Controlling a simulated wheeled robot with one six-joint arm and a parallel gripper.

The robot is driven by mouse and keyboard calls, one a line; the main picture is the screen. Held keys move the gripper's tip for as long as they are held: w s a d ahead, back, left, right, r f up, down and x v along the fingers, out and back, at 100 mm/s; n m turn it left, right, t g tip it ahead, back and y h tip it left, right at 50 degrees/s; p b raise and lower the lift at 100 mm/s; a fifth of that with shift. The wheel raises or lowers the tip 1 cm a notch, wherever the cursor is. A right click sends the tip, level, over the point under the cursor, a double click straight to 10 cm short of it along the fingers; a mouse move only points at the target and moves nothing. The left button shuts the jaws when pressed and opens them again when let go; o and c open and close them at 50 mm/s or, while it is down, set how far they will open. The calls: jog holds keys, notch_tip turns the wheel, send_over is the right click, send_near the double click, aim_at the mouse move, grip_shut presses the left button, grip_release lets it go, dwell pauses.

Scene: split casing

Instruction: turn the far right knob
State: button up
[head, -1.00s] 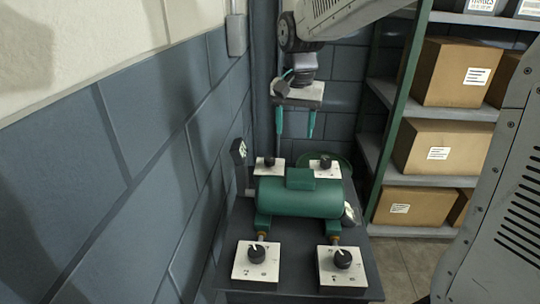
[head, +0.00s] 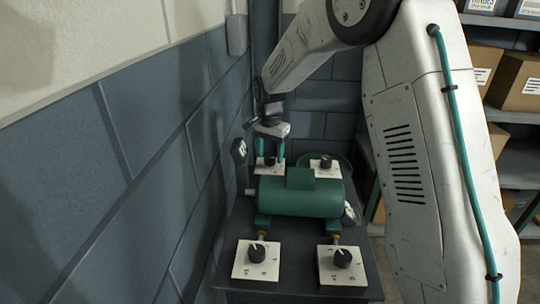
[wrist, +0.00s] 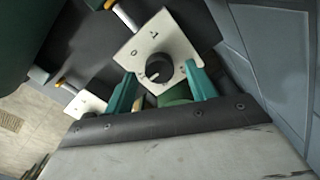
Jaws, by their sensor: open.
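The far right knob (head: 325,162) is a black dial on a white square plate, behind the green casing (head: 300,197). My gripper (head: 271,157) is not at it; it is to its left, pointing down at the far left knob (head: 268,161). The gripper's teal fingers are open. In the wrist view the far left knob (wrist: 159,71) shows between the spread fingers, its white mark toward the lower left. I cannot tell whether the fingers touch it. A second white plate (wrist: 86,102) shows partly at lower left, its knob hidden.
Two near knobs, left (head: 257,253) and right (head: 342,258), sit on white plates at the front of the dark bench (head: 296,262). A blue wall (head: 120,170) runs close along the left. Shelves with cardboard boxes (head: 522,80) stand at right.

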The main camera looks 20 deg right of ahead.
jog(key=shift+f, duration=0.6)
jog(key=shift+c, duration=0.4)
jog(key=c, duration=0.9)
